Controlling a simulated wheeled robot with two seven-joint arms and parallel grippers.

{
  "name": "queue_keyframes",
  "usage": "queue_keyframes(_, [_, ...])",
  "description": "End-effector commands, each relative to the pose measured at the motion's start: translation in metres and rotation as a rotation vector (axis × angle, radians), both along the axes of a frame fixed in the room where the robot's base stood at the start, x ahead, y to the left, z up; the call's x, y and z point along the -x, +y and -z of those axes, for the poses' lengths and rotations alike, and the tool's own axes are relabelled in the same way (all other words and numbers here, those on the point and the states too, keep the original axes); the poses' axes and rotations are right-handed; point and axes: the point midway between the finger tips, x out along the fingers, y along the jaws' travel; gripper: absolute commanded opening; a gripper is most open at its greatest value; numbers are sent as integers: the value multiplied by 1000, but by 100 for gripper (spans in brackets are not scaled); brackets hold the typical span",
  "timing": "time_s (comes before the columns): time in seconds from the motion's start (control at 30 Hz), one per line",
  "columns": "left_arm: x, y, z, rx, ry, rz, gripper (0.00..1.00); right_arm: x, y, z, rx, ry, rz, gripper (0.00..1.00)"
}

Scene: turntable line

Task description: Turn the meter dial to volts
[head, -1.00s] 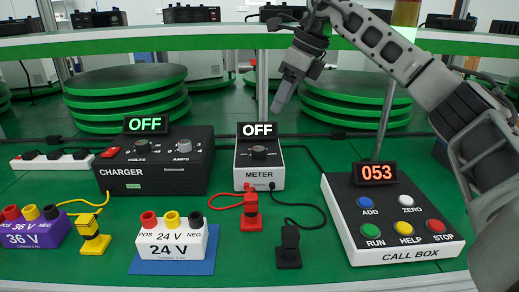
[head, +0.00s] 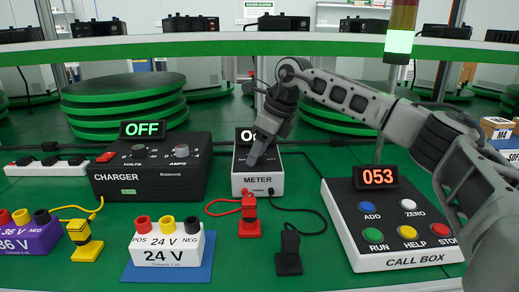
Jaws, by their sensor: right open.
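The meter (head: 258,184) is a small box with a white front and dark sloped top at the middle of the green bench. Its display (head: 243,136) is partly covered; it read OFF earlier and only its left part shows now. My right gripper (head: 254,160) is open, pointing down over the meter's top, and hides the dial. I cannot tell whether the fingers touch the dial. A red lead and a black lead run from the meter to a red plug (head: 248,218) and a black plug (head: 288,252) standing on the bench. My left gripper is not in view.
The charger (head: 150,172), its display reading OFF, stands left of the meter. The call box (head: 385,225), showing 053, is at right under my right arm. A 24 V battery (head: 166,243) and a purple battery (head: 28,236) sit in front. A green-edged shelf (head: 200,50) spans behind.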

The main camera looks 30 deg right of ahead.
Motion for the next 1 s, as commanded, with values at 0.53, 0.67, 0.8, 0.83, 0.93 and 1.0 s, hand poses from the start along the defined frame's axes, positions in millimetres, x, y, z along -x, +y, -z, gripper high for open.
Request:
queue_keyframes(0.53, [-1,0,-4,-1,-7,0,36,0,0,-1,0,1,22,9])
queue_keyframes(0.67, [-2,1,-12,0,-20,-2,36,1,1,-2,0,1,68,9])
queue_keyframes(0.8, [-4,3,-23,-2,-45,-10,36,1,1,-2,2,2,155,9])
queue_keyframes(0.83, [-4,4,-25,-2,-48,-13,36,1,1,-2,1,2,178,9])
queue_keyframes(0.93, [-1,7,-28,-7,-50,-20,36,1,2,-2,2,1,262,9])
queue_keyframes(1.0, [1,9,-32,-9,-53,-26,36,1,2,-2,2,1,325,9])
